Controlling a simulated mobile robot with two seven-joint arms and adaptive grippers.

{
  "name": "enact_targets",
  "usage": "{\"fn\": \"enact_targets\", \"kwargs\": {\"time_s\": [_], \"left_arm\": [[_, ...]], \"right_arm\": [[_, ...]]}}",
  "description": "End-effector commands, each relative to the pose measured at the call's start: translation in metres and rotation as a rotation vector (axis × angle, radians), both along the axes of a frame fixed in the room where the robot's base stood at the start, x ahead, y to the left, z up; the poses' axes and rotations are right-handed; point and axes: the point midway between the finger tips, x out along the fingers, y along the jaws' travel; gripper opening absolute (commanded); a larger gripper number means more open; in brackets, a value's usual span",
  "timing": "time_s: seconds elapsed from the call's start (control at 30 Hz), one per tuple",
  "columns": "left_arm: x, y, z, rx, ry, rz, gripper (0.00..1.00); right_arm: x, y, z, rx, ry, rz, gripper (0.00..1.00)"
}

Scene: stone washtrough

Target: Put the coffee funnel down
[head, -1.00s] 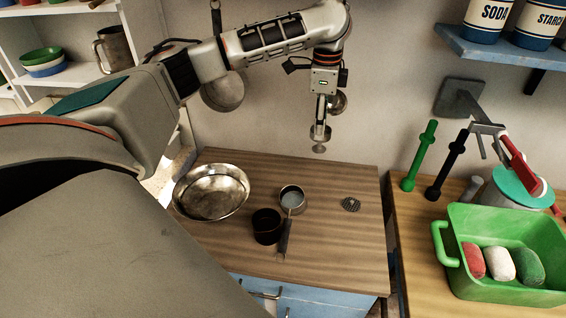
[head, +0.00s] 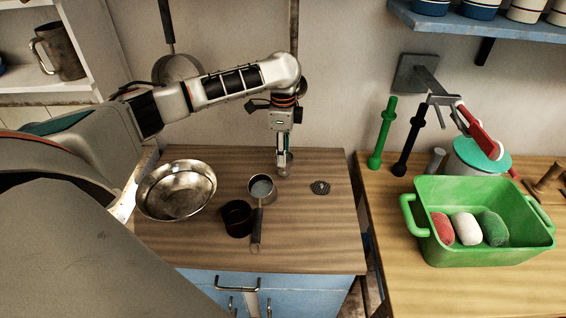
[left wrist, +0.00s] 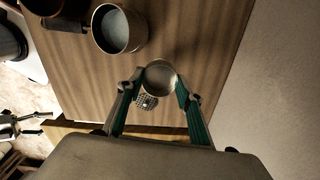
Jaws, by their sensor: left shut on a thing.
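My left gripper (head: 284,157) is shut on the coffee funnel (left wrist: 159,78), a small round metal piece between its fingertips in the left wrist view. In the head view the funnel (head: 283,171) is low over the back of the wooden counter (head: 300,235). I cannot tell whether it touches the wood. A perforated disc (head: 320,187) lies to its right; in the left wrist view this disc (left wrist: 147,102) shows just below the funnel. My right gripper is not in view.
A handled metal cup (head: 262,189), a dark cup (head: 238,219) and a metal bowl (head: 177,190) stand left of the funnel. The counter's front right is clear. A green tub (head: 478,250) with rolled cloths stands on the right-hand table, across a gap.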

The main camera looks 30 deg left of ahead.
Motion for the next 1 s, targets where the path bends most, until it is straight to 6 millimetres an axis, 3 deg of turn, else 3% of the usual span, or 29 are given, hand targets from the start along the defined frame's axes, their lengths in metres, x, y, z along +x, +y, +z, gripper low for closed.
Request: {"fn": "enact_targets", "kwargs": {"time_s": [0.3,0.87,0.9,0.97,1.0], "left_arm": [[0.0,-0.001,-0.037,-0.001,0.001,0.0,0.21],[0.0,0.0,-0.039,-0.001,0.001,0.002,0.21],[0.0,0.0,-0.039,-0.001,0.0,0.002,0.39],[0.001,0.0,-0.04,-0.001,0.0,0.001,0.53],[0.0,0.0,-0.04,-0.001,0.0,0.001,0.53]], "right_arm": [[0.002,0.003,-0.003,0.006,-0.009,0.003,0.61],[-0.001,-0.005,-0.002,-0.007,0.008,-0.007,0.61],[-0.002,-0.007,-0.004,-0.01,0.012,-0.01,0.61],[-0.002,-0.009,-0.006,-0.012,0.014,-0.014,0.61],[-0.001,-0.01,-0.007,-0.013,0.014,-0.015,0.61]]}}
